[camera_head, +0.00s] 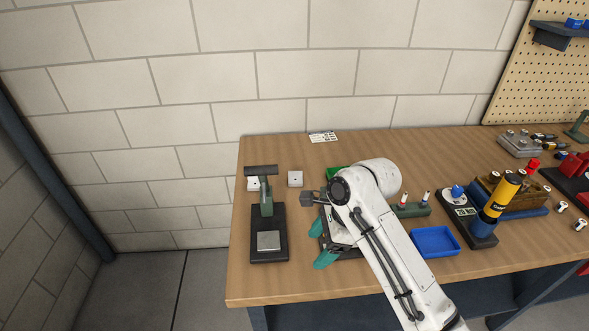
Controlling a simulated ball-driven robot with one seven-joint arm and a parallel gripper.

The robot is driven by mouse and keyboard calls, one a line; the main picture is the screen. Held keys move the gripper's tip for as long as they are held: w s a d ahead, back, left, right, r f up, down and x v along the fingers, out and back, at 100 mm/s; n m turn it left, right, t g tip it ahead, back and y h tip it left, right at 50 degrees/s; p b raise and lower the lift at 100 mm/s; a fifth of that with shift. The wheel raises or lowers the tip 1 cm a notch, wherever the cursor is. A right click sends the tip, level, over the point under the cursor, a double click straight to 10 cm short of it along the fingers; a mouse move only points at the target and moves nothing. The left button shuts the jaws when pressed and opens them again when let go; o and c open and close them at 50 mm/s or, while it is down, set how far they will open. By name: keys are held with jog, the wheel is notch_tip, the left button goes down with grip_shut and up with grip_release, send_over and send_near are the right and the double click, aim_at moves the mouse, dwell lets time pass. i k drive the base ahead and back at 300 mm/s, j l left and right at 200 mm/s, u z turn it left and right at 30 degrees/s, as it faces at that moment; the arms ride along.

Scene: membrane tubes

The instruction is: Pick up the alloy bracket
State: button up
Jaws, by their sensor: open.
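I cannot surely tell which thing is the alloy bracket. A flat silver square (268,241) lies on the base of that press. My gripper (306,198) is small and dark in this view, just below and right of the first block, and appears apart from it. It is open, and I see nothing between its fingers.
Teal-handled equipment (326,259) is partly hidden behind my arm.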

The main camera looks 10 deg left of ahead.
aim_at(294, 178)
jog(key=i+j, duration=0.2)
jog(key=i, duration=0.3)
jog(key=i+j, duration=0.2)
jog(key=i, duration=0.35)
